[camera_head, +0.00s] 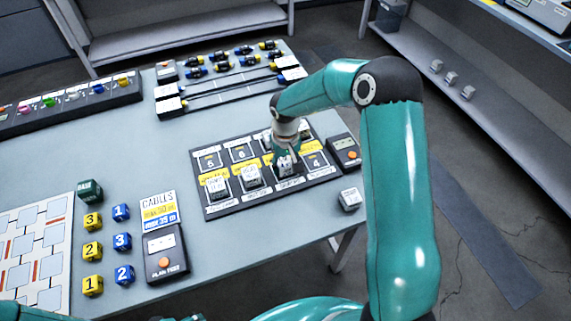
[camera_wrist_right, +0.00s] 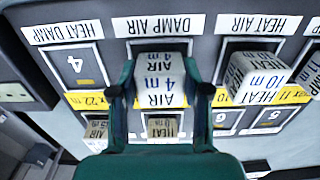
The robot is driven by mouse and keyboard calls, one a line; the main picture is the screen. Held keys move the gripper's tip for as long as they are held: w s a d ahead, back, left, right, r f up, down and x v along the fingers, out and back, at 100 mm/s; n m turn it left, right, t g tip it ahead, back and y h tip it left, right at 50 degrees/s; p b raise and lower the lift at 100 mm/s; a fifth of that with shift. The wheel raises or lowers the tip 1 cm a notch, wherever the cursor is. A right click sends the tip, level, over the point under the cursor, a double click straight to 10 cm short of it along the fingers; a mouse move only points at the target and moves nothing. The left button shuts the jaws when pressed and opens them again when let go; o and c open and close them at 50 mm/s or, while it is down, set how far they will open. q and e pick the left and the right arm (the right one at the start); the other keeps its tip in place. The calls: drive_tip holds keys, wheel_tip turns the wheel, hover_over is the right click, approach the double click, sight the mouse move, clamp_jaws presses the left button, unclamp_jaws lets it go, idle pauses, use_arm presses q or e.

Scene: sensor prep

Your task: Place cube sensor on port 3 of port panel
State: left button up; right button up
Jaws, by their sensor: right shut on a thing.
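The port panel (camera_head: 235,208) is a dark board on the grey table with two rows of framed ports and yellow and white labels. My right gripper (camera_head: 287,160) is shut on a white-topped cube sensor (camera_wrist_right: 160,85) marked AIR 4 m, with one finger on each side. The cube is over the near-row port labelled DAMP AIR (camera_wrist_right: 159,25), between port 4 (camera_wrist_right: 75,68) and a port holding another cube (camera_wrist_right: 254,78) marked HEAT 10 m. Whether the held cube touches the port is unclear. My left gripper is not in view.
Another white-topped cube (camera_head: 349,199) sits on the table right of the panel. A dark device with an orange button (camera_head: 345,152) stands beside the panel. Numbered yellow and blue cubes (camera_head: 121,240) and a flat tester (camera_head: 165,252) stand at left. Bare table lies left of the panel.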

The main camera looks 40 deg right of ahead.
sight(285, 164)
drive_tip(key=o, duration=1.1)
drive_tip(key=shift+o, duration=0.2)
wheel_tip(285, 164, up, 12)
drive_tip(key=shift+b, duration=0.4)
